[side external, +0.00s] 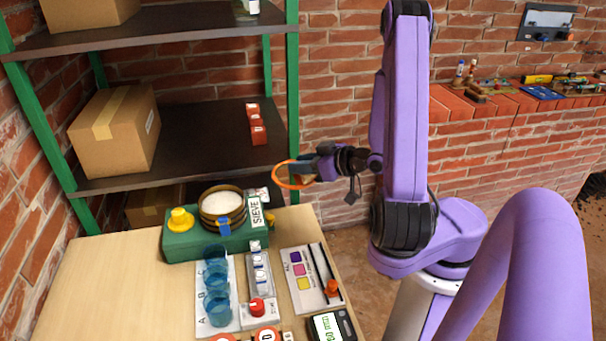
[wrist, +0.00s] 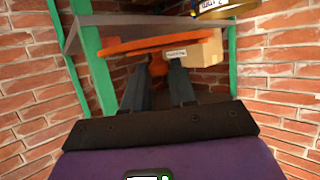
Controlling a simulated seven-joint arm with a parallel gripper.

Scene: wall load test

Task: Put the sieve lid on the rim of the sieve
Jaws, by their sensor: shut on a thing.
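The orange sieve lid (side external: 279,182) is in the air to the right of the sieve and above its level in the side view. My gripper (side external: 305,170) is shut on it. In the wrist view the lid (wrist: 150,44) shows nearly edge-on beyond the fingers (wrist: 160,70), with an orange knob between them. The sieve (side external: 223,222) is a round, dark and yellow-banded bowl with white content, upright on a green block (side external: 185,246). Its rim is open on top. Part of the sieve (wrist: 222,10) shows at the wrist view's top right.
A yellow knobbed piece (side external: 181,219) and a SIEVE sign (side external: 255,209) flank the sieve. Blue clear cups (side external: 216,285), a colour card (side external: 300,275) and a timer (side external: 327,327) stand in front. A shelf rack (side external: 190,140) with boxes stands behind. The table's left is clear.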

